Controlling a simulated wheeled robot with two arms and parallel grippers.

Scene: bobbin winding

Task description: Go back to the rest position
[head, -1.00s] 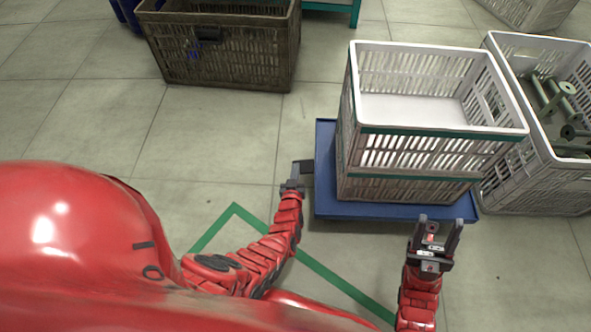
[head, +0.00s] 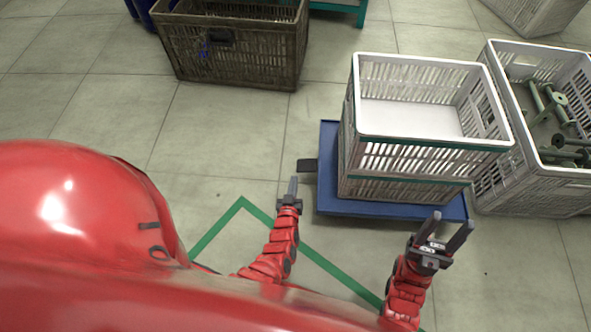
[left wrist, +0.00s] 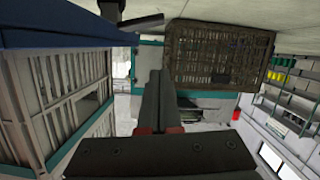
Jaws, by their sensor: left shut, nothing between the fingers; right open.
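My left gripper (head: 293,183) is shut and empty, above the floor just left of the blue platform's near left corner. Its closed fingers (left wrist: 159,100) also show in the left wrist view, with nothing between them. My right gripper (head: 449,222) is open and empty, in front of the blue platform's near right part. Its fingers point up and to the right in the head view. Both red arms are apart from the white crate (head: 430,143).
The white crate, empty inside, stands on a blue platform (head: 328,196) with a dark tab at its left. A grey crate (head: 500,180) with several green bobbins (head: 557,105) is at right. A dark brown crate (head: 240,55) stands behind. Green tape (head: 335,270) marks the floor; the left floor is clear.

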